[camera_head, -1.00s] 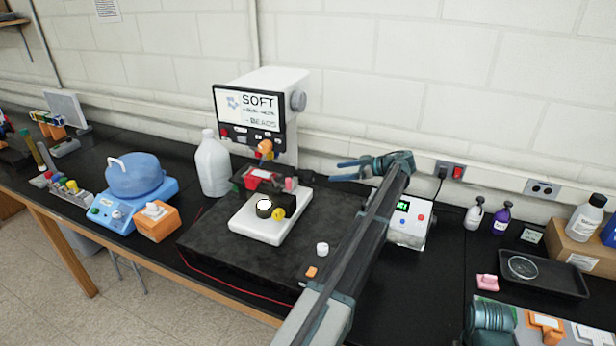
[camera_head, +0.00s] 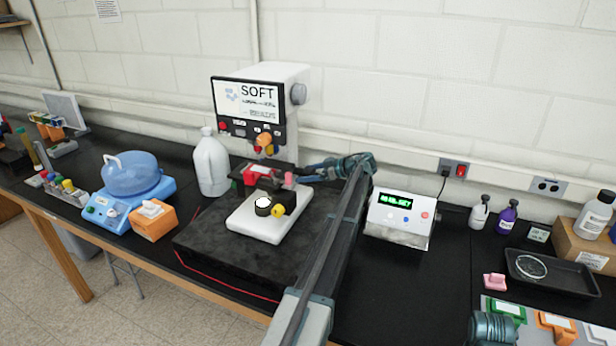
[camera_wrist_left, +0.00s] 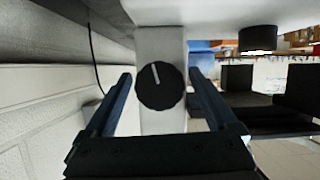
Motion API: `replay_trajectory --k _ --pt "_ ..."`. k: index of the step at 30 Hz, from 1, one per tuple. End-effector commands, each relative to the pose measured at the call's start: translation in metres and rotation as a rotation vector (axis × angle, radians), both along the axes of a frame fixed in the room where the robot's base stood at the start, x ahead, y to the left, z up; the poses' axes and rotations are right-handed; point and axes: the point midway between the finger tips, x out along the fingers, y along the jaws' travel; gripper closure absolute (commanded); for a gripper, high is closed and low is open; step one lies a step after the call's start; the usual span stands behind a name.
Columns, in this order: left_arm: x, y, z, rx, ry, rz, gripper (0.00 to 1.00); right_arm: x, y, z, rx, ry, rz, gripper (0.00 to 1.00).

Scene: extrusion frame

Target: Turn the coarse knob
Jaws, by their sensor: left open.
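The black coarse knob (camera_wrist_left: 160,87) has a white pointer line. It faces the left wrist camera from the side of a pale column (camera_wrist_left: 160,38). My left gripper (camera_wrist_left: 160,76) is open, with one finger on each side of the knob and visible gaps beside it. In the head view my left gripper (camera_head: 308,173) is by the right side of the microscope-like machine (camera_head: 262,100), at the height of its stage. There the black knob cannot be made out behind the gripper. My right gripper is not in view.
A white base (camera_head: 256,228) stands on a dark slab (camera_head: 215,245). A control box (camera_head: 400,218) with a green display is right of my arm. A white bottle (camera_head: 210,163) stands left of the machine.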

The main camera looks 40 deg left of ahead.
Motion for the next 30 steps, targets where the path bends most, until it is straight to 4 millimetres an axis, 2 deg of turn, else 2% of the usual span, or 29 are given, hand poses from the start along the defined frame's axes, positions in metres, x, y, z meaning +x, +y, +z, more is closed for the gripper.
replay_trajectory --k 7,8,21,25,30 --pt "-0.0002 0.0007 0.0 0.0 0.0 0.0 0.09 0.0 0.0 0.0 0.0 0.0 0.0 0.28" --pt "-0.0002 0.0007 0.0 0.0 0.0 0.0 0.12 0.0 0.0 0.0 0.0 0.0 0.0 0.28" --pt "-0.0001 0.0005 0.0 0.0 0.0 0.0 0.92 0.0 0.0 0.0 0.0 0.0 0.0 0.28" --pt "0.0011 0.0009 -0.0001 -0.006 0.03 0.0 0.93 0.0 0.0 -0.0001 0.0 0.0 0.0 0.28" --pt "0.0027 0.0013 -0.0005 -0.043 0.182 0.0 0.93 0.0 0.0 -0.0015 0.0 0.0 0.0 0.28"
